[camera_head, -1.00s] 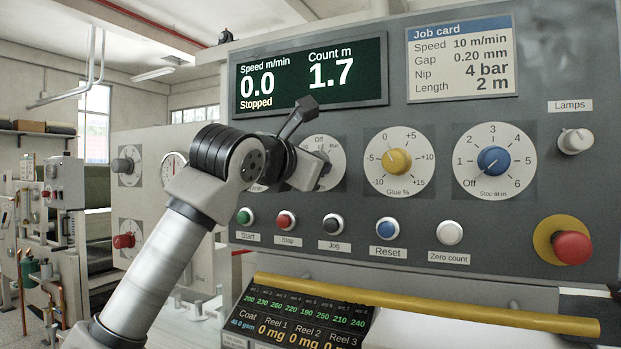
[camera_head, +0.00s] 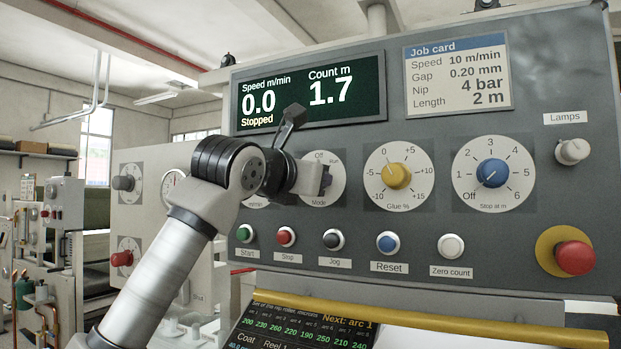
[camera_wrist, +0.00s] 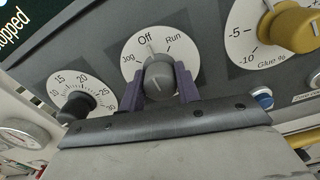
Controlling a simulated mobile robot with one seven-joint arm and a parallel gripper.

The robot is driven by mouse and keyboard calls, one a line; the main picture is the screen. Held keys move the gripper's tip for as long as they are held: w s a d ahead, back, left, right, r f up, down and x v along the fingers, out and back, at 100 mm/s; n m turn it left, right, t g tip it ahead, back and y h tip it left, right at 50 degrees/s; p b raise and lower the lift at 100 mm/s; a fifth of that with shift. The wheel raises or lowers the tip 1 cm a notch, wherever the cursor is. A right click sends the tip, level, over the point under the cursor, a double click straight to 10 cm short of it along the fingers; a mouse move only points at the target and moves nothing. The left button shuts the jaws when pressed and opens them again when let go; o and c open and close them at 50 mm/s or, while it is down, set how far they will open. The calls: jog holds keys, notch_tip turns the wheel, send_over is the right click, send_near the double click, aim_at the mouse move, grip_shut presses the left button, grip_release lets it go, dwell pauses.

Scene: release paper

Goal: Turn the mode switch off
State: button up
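The mode switch is a grey knob (camera_wrist: 158,78) on a round white dial (camera_head: 318,160), marked Jog, Off and Run. In the wrist view a pale line above the knob lies near the Off mark; its exact alignment is hard to judge. My gripper (camera_wrist: 162,85) reaches the dial with one purple finger on each side of the knob. The fingers sit close against its sides, but I cannot tell whether they press on it. In the head view my gripper (camera_head: 326,180) is at the dial and hides the knob. The display (camera_head: 312,96) reads 0.0, Stopped, count 1.7.
A yellow Glue dial (camera_head: 397,176) and a blue Stop dial (camera_head: 492,173) are to the right. Below are several push buttons, including Jog (camera_head: 333,240), and a red emergency knob (camera_head: 574,258). A yellow bar (camera_head: 450,322) crosses in front below the panel.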

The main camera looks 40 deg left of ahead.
jog(key=o, duration=0.4)
jog(key=b+v, duration=0.4)
jog(key=v, duration=1)
jog(key=shift+a, duration=0.1)
